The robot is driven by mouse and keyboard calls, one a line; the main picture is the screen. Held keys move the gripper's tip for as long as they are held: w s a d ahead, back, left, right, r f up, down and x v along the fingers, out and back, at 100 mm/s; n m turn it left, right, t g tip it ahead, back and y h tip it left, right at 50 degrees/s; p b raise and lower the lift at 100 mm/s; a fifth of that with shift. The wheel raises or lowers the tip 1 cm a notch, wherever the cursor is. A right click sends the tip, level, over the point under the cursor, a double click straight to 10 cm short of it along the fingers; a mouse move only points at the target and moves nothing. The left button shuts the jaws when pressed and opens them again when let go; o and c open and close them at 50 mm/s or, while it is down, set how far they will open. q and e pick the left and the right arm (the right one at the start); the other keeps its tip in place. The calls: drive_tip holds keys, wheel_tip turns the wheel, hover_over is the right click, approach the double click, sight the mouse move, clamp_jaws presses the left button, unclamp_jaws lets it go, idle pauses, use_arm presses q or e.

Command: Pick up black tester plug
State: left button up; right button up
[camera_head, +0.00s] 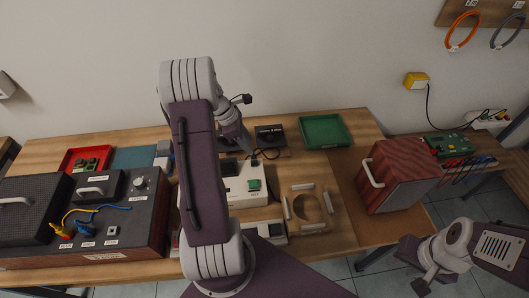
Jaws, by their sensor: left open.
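A white tester box (247,191) with a green button stands mid-table, partly behind my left arm. A thin black cable (268,154) curls behind it, beside a black labelled block (270,136). I cannot clearly make out the black tester plug; it may be at the cable's end by my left gripper. My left gripper (246,151) is open and points down behind the tester box, mostly hidden by its own wrist. I cannot tell whether it touches anything. My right gripper (420,281) hangs low at the lower right, away from the table, its jaws unclear.
A green tray (325,131) is at the back. A wooden fixture (311,207) lies right of the tester, and a red-brown speaker (398,176) stands further right. At left are a dark amplifier (125,218) with yellow and blue cables and a red tray (86,160).

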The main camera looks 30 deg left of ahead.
sight(254, 156)
use_arm(q)
drive_tip(key=f, duration=0.3)
drive_tip(key=shift+d+f, duration=0.2)
drive_tip(key=x, duration=0.5)
drive_tip(key=shift+f, duration=0.2)
drive_tip(key=shift+s+r, duration=0.1)
clamp_jaws()
